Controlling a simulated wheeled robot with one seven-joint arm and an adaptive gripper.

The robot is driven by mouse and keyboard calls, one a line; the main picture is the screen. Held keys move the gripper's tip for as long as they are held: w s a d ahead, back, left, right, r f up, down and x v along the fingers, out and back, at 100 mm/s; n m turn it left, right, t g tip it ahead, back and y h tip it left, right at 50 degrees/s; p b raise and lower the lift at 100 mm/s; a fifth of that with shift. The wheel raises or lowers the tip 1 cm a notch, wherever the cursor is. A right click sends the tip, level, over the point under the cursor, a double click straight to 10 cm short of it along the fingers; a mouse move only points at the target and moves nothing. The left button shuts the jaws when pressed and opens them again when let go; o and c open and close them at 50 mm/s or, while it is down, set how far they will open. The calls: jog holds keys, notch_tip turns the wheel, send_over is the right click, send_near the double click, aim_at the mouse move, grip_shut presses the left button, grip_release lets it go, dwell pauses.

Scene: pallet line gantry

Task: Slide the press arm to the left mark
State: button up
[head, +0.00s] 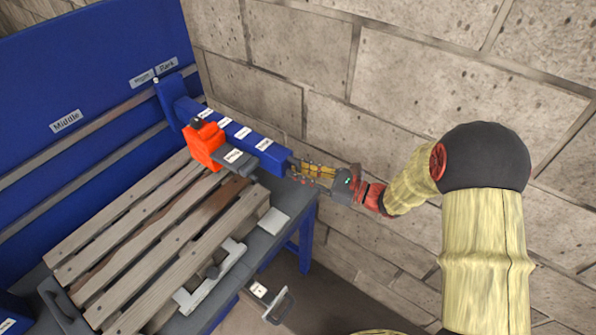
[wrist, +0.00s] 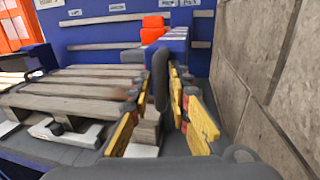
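The press arm (head: 245,140) is a blue beam with white labels, reaching out from the rail at the far right end of the blue back panel. An orange block (head: 203,143) sits on it; both show in the wrist view, the block (wrist: 154,28) above the beam (wrist: 178,44). A dark upright handle (wrist: 160,78) stands at the beam's near end. My gripper (head: 308,172) is at that end, its yellow fingers (wrist: 160,112) spread on either side of the handle. A gap shows on the handle's left; contact on its right is unclear.
A slatted wooden pallet (head: 150,235) lies on the table left of the beam. A "Middle" label (head: 66,121) and a "Park" label (head: 166,65) are on the back panel. A block wall (head: 400,90) stands close on the right. A metal-handled lever (head: 280,304) juts out in front.

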jog(key=shift+a, duration=0.1)
jog(key=shift+c, duration=0.9)
grip_shut()
